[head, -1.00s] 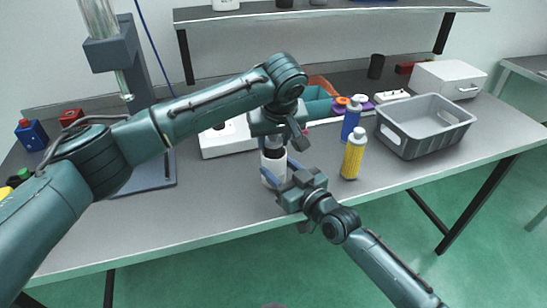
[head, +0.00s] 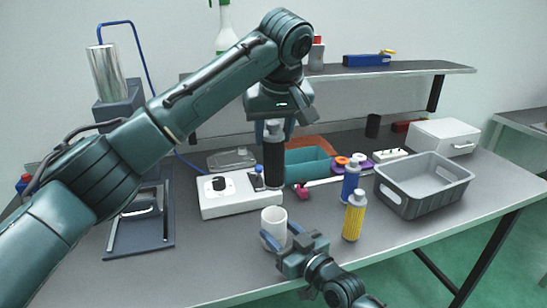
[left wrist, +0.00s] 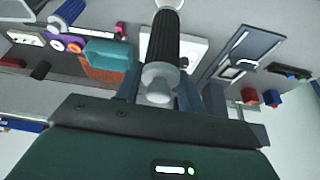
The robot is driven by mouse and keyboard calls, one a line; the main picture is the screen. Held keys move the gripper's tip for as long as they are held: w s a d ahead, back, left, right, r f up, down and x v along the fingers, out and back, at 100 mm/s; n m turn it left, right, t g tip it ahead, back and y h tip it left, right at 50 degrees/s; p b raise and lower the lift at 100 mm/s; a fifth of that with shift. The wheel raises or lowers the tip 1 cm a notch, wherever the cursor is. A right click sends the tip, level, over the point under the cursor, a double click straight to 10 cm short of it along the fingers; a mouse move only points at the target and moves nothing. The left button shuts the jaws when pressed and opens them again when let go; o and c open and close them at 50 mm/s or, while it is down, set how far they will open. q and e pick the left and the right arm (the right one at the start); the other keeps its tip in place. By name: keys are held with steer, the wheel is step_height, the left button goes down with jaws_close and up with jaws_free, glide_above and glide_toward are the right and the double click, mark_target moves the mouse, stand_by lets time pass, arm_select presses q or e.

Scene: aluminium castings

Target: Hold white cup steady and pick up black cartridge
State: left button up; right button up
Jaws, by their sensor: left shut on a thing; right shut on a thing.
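The black cartridge (head: 273,162), ribbed with a pale top, hangs upright in my left gripper (head: 273,128), which is shut on its top. In the left wrist view the cartridge (left wrist: 164,40) points away between the fingers. The white cup (head: 274,222) stands upright on the table below, open at the top and apart from the cartridge. My right gripper (head: 287,236) is shut on the cup from its front right. The cup's lower front is partly hidden by the right fingers.
A blue bottle (head: 350,184) and a yellow bottle (head: 354,215) stand right of the cup, near a grey crate (head: 408,203). A white device (head: 226,205) lies behind left. A teal bin (head: 306,168) stands behind. The front-left table is clear.

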arm_select(q)
steer(key=shift+r, duration=0.7)
arm_select(e)
steer(key=o, duration=1.1)
